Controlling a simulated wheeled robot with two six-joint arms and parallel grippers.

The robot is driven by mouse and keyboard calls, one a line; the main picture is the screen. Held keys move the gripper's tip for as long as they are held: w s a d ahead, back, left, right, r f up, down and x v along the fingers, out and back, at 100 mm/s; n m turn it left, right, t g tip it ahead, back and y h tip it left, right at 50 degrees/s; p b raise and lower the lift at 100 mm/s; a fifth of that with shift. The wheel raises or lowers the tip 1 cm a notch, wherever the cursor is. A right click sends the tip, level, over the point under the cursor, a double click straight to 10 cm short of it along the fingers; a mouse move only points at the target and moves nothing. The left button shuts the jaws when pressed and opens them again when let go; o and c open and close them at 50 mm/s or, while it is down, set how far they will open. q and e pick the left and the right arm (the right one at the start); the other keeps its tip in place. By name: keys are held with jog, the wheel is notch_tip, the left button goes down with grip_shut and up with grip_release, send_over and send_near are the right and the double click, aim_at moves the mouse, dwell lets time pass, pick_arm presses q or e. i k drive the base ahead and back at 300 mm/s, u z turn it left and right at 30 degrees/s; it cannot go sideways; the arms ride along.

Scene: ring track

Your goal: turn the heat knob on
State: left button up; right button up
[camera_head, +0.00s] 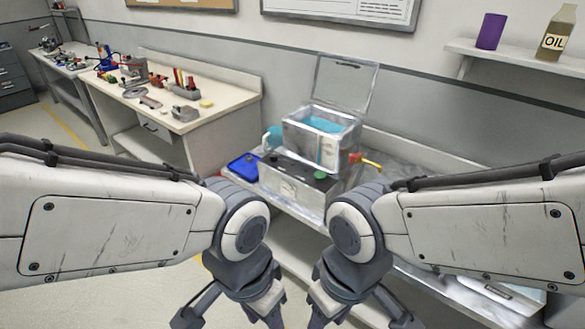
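A metal tank (322,138) with an open lid (345,82) and blue liquid (324,124) inside stands on the bench in the middle. Its front has a pale panel (328,152), but I cannot make out a heat knob or its setting. A grey box with a dark top (292,186) sits in front of the tank, with a small green round part (320,175) on it. My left gripper (235,302) and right gripper (352,302) hang at the bottom, nearer than the tank and apart from it. Their fingertips run off the bottom edge.
A blue tray (243,166) and a teal object (272,138) lie left of the tank. A red-and-yellow part (371,162) sticks out right. A second bench (220,98) with tools stands left.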

aim_at(273, 156)
jog(key=u, duration=0.6)
jog(key=i, duration=1.2)
jog(key=z, duration=0.65)
